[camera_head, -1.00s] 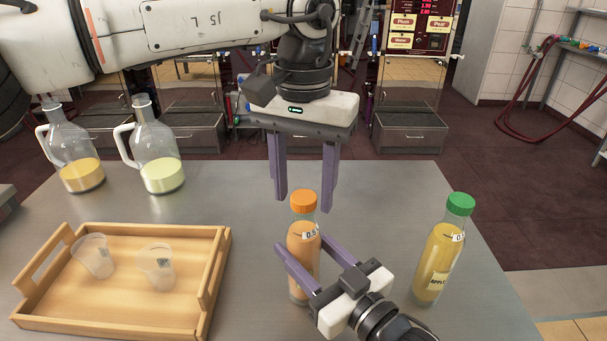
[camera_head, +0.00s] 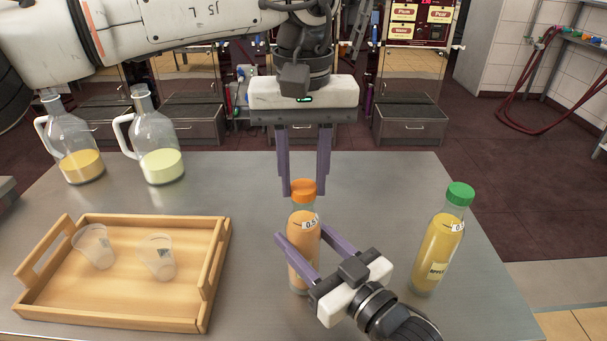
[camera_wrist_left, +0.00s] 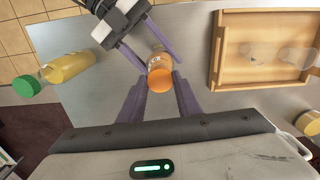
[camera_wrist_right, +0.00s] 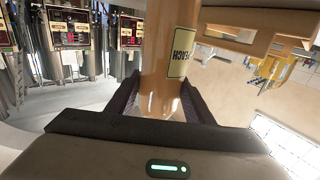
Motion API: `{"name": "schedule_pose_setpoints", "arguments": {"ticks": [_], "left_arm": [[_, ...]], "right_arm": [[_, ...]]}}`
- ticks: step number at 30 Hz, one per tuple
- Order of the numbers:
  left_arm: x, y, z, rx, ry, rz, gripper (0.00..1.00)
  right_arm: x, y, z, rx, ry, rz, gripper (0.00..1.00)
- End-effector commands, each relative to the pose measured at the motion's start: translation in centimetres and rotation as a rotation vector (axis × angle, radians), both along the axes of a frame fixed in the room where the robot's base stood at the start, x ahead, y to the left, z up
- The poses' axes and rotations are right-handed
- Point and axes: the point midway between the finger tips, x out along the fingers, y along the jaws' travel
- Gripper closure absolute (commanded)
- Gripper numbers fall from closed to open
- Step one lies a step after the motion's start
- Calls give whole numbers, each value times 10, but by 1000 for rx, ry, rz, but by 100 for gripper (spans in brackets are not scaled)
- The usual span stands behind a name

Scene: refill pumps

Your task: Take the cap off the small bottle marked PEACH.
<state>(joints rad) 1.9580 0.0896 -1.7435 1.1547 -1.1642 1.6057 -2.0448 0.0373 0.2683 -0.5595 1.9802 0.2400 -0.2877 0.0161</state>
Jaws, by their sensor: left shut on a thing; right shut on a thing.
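The small PEACH bottle (camera_head: 302,262) stands upright on the table, filled with orange-pink liquid, its orange cap (camera_head: 303,188) on top. Its PEACH label (camera_wrist_right: 181,52) shows in the right wrist view. My right gripper (camera_head: 303,240) is shut on the bottle's body from the front right. My left gripper (camera_head: 304,186) points down from above and is shut on the orange cap, which also shows between its fingertips in the left wrist view (camera_wrist_left: 160,79). A bottle marked APPLE (camera_head: 437,250), with a green cap (camera_head: 461,194), stands to the right, untouched.
A wooden tray (camera_head: 206,285) with two clear cups (camera_head: 157,257) lies at the left. Two glass jugs, one with amber liquid (camera_head: 82,167) and one with pale liquid (camera_head: 161,166), stand at the back left. The table (camera_head: 390,190) behind the APPLE bottle is clear.

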Motion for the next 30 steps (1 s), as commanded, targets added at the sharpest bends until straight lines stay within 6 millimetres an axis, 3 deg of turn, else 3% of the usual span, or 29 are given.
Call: {"name": "schedule_pose_setpoints", "arguments": {"ticks": [30], "left_arm": [[-1, 1, 1, 2, -1, 2234, 96]], "right_arm": [[0, -1, -1, 1, 3, -1, 100]]}}
